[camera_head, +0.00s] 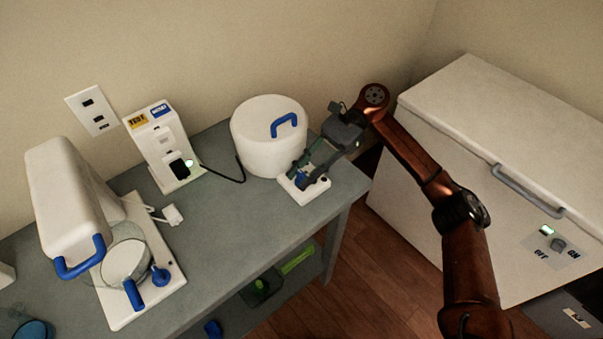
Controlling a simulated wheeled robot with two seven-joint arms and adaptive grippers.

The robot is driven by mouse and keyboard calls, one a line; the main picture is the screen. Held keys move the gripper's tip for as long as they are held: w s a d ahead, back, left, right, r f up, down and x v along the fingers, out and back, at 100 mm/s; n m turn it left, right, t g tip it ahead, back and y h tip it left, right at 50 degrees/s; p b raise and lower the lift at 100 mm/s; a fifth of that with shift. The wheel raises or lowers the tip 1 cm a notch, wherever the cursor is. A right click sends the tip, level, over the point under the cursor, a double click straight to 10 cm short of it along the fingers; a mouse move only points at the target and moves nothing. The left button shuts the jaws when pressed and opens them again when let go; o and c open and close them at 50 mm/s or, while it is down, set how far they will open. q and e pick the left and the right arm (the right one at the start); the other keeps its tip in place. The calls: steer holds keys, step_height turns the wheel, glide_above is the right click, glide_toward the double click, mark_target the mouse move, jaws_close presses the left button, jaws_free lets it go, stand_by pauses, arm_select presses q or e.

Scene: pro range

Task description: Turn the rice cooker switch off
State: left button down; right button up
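The rice cooker (268,142) is a round white pot with a blue lid handle, standing at the back right of the grey table. A small white base (299,196) sticks out at its front right. A blue part, perhaps the switch (299,170), shows just above this base, partly covered by my fingers. My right gripper (307,173) reaches in from the right, with its fingers low over the base and around or beside the blue part. I cannot tell whether they touch it or how far apart they are. My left gripper is not in view.
A white machine (62,190) with blue handles and a glass bowl stands at the table's left. A white power unit (163,145) with a black plug, its cord running to the cooker, stands by the wall. A white chest freezer (480,140) stands right of the table.

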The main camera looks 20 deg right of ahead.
steer(key=shift+o, duration=1)
steer(key=shift+w+d+r, duration=0.2)
steer(key=shift+d, duration=0.15)
steer(key=v, duration=1.1)
